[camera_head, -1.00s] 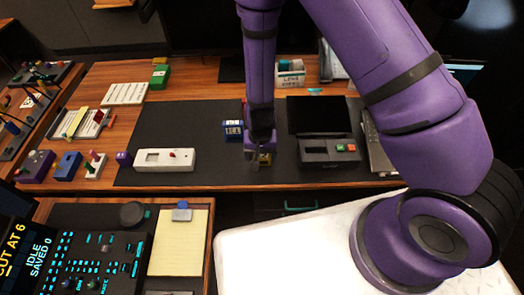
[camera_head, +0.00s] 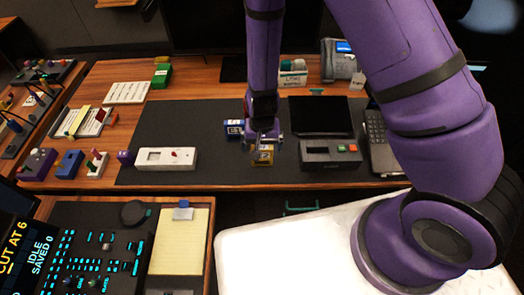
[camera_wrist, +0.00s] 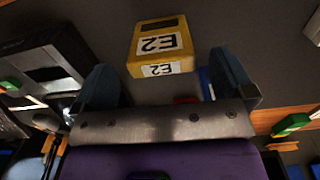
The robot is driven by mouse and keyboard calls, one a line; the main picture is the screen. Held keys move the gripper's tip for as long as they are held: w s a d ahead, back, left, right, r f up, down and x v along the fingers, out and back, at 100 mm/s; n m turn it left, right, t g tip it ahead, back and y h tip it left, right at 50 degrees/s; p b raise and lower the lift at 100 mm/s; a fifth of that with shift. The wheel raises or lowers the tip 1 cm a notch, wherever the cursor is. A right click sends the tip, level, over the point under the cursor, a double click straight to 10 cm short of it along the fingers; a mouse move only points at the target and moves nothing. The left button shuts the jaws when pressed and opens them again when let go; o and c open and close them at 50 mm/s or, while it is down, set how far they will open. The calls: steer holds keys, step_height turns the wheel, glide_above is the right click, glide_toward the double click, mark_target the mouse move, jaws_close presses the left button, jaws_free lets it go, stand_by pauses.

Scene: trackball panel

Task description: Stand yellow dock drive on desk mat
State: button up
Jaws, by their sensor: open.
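The yellow dock drive (camera_head: 262,155) rests on the dark desk mat (camera_head: 210,115), near its front edge, and looks upright. In the wrist view the drive (camera_wrist: 160,45) shows white E2 labels on two faces and a dark slot at one end. My gripper (camera_head: 264,136) is open and empty, just above and behind the drive in the head view. In the wrist view its two fingers (camera_wrist: 165,78) are spread wide, with the drive beyond them and apart from both. The drive's underside is hidden.
A white panel (camera_head: 166,159) lies left. The mat between panel and drive is clear.

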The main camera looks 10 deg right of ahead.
steer(key=s+d+r+t+y, duration=0.1)
steer(key=d+r, duration=0.2)
steer(key=r, duration=0.7)
steer(key=d+r+n, duration=0.1)
steer(key=d+r, duration=0.2)
steer(key=r, duration=0.8)
steer(key=s+d+r+t+y, duration=0.1)
steer(key=d+r, duration=0.2)
steer(key=r, duration=0.7)
steer(key=s+d+r+t+h, duration=0.1)
steer(key=s+d+r, duration=0.4)
steer(key=s+r, duration=0.2)
steer(key=s+d+r+n+t+h, duration=0.1)
steer(key=s+d+r+t, duration=0.1)
steer(key=s+d+r, duration=0.3)
steer(key=s+r, duration=0.2)
steer(key=s, duration=0.2)
steer(key=shift+s+d+r, duration=0.15)
steer(key=shift+d+r, duration=0.05)
steer(key=shift+d, duration=0.05)
